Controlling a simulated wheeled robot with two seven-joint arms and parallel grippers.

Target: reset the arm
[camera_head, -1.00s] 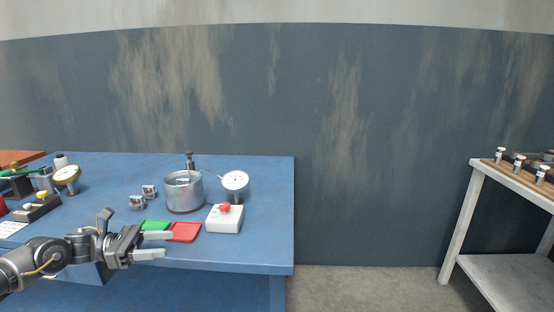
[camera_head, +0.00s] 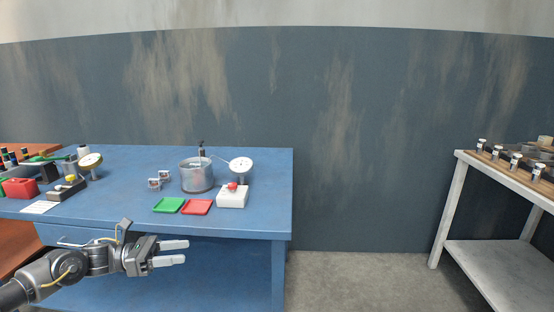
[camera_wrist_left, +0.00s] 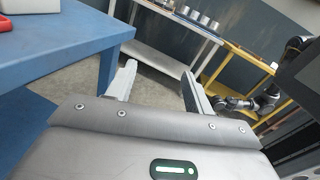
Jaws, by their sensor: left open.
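My left gripper (camera_head: 178,252) is open and empty in the head view, in front of the blue table (camera_head: 262,222) and below its top edge, with its fingers pointing right. In the left wrist view its two fingers (camera_wrist_left: 158,88) are spread apart with nothing between them. The blue table's corner (camera_wrist_left: 62,48) shows at the upper left of that view. An arm that appears to be my right one shows at the right of the wrist view, with its gripper end small and unclear.
On the table are a metal cylinder (camera_head: 197,176), a dial gauge (camera_head: 240,167), a white box with a red button (camera_head: 232,197), a green tray (camera_head: 168,206) and a red tray (camera_head: 197,208). A white table (camera_head: 500,173) stands at the right, with open floor (camera_head: 350,275) between.

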